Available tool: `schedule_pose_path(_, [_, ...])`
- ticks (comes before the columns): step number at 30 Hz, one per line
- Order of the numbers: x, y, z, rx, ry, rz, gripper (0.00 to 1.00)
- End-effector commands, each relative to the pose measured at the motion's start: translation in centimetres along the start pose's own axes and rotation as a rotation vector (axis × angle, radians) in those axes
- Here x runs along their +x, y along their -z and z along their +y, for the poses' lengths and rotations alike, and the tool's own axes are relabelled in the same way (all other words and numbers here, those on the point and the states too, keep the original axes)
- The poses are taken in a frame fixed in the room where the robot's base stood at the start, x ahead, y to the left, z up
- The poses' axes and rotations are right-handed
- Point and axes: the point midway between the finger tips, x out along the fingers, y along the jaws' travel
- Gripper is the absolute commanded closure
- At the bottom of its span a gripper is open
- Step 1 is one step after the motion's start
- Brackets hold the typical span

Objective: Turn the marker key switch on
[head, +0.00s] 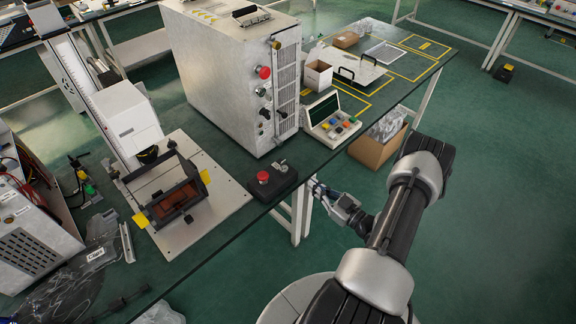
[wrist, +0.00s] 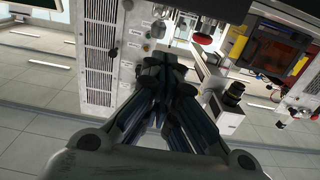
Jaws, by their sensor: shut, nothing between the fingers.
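The large grey cabinet (head: 225,75) stands on the table with a red button (head: 264,72) on its narrow front. Below the button are small dark and silver knobs (head: 264,112); which of them is the key switch is too small to tell. My gripper (head: 316,187) is off the table's front edge, right of a small black box (head: 273,183), apart from the cabinet. In the wrist view my gripper (wrist: 163,72) is shut and empty, its fingers hiding part of the scene.
The black box carries a red button and a silver part on top. A white keypad console (head: 334,122) stands right of the cabinet. A fixture on a plate (head: 185,240) is to the left. A cardboard box (head: 375,150) sits below the table. Room before the table edge is free.

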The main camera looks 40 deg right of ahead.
Motion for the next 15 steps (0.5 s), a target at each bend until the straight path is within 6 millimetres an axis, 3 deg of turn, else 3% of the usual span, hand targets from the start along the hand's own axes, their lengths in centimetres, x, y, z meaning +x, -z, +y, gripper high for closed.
schedule_pose_path(9, [6.9, -0.1, -0.2, -0.003, 0.007, -0.001, 1.0])
schedule_pose_path(15, [10.4, -0.1, -0.2, -0.003, 0.005, 0.0, 1.0])
